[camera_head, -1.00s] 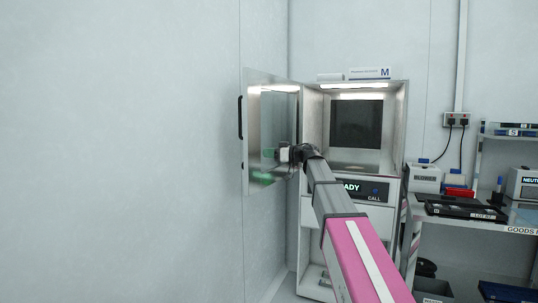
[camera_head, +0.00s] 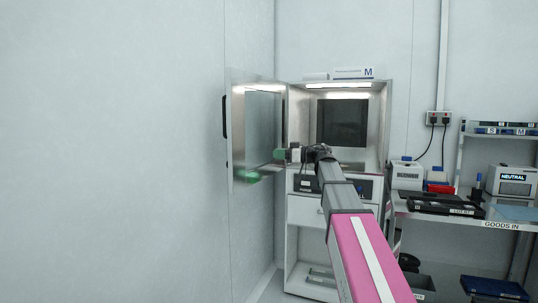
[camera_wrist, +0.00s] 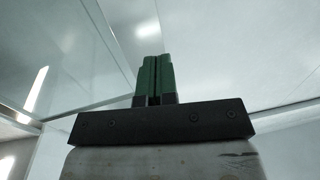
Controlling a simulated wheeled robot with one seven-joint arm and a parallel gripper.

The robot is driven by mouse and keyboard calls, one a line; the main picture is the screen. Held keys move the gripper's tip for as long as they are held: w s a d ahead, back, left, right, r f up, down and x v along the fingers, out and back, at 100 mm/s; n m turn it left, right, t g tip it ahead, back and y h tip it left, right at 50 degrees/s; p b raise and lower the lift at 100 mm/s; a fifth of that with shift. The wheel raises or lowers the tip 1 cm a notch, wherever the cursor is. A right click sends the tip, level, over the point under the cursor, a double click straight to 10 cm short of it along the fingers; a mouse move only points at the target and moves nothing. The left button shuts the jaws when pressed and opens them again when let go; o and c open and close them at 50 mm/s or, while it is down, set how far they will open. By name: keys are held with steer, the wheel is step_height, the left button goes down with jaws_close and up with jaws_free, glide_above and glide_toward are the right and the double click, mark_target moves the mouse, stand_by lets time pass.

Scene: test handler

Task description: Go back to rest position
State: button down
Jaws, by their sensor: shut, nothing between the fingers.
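My gripper (camera_head: 279,155) has green fingers and stands in front of the test handler (camera_head: 389,112), beside its open glass door (camera_head: 237,135). In the wrist view my gripper (camera_wrist: 154,62) points up the picture with its two green fingers pressed together and nothing between them. The door is swung out to the left, with a black handle (camera_head: 225,117) on its outer edge. A green patch shows low on the door, seemingly a reflection. The handler's lit chamber is open, with a dark panel (camera_head: 342,122) at its back. My forearm hides part of the front display.
A bench (camera_head: 441,216) on the right holds a black cassette-like item (camera_head: 440,205), a small white device (camera_head: 407,176) and a box marked NEUTRAL (camera_head: 512,182). Bins (camera_head: 493,288) sit below. A bare wall (camera_head: 110,150) fills the left.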

steer(key=w+d+f+m+t+h, duration=0.5)
steer(key=d+f+m+t+h, duration=0.5)
steer(key=t, duration=0.5)
steer(key=s+d+f+m+g+h, duration=0.1)
steer(key=d+f+m+g+h, duration=0.25)
steer(key=f, duration=0.55)
steer(key=s+d+f+m+h, duration=0.2)
steer(key=d+f+m+h, duration=0.15)
steer(key=f+h, duration=0.4)
steer(key=s+f+g, duration=0.4)
steer(key=s+f, duration=0.2)
steer(key=f, duration=0.4)
steer(key=s+f+g, duration=0.5)
steer(key=f, duration=0.5)
steer(key=s+a+f+n+g+y, duration=0.1)
steer(key=s+a+f+g, duration=0.1)
steer(key=s+f, duration=0.3)
steer(key=s+a+f+n+g+y, duration=0.1)
steer(key=s+f+g, duration=0.4)
steer(key=s, duration=0.7)
steer(key=shift+a+f+y, duration=0.4)
steer(key=shift+f+y, duration=0.05)
steer(key=shift+y, duration=0.35)
steer(key=shift+g, duration=0.25)
